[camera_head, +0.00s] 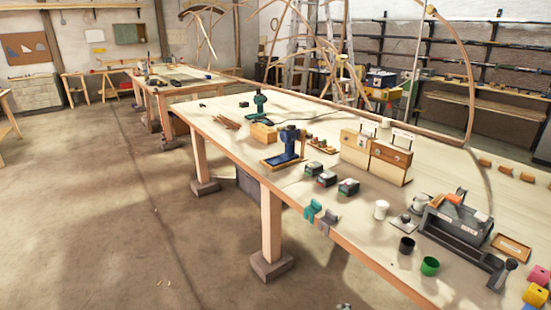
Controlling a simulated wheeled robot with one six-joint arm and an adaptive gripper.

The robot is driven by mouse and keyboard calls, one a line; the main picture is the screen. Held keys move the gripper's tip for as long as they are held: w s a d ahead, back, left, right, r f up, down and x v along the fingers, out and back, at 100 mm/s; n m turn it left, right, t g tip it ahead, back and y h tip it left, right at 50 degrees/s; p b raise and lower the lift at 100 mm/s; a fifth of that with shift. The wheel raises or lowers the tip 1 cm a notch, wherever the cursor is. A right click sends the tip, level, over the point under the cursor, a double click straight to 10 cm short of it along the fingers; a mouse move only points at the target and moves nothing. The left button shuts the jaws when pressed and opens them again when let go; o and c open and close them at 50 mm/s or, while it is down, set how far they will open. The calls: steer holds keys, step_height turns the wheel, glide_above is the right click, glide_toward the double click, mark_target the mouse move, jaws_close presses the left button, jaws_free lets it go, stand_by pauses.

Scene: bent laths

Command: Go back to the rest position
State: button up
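My gripper is not recognisable in the head camera view. A small grey piece (343,306) shows at the very bottom edge; too little of it is visible to tell what it is. The long pale workbench (330,150) runs from the upper left to the lower right. No arm is seen over the bench, and I cannot tell whether my gripper holds anything.
A bent lath (470,70) arches above. Floor (130,220) at left is largely clear.

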steer(key=s+f+n+t, duration=0.1)
steer(key=s+n, duration=0.2)
steer(key=s, duration=0.6)
steer(key=s+f+n+t+h, duration=0.1)
steer(key=s+n, duration=0.2)
steer(key=s, duration=0.6)
steer(key=s+f+n+t, duration=0.1)
steer(key=s+n+t, duration=0.15)
steer(key=s, duration=0.65)
steer(key=s+r+n+t, duration=0.2)
steer(key=s+r+n, duration=0.9)
steer(key=s+r, duration=0.7)
steer(key=shift+s+a+r+h, duration=0.3)
steer(key=shift+s+r, duration=0.1)
steer(key=shift+s, duration=0.45)
steer(key=shift+t, duration=0.25)
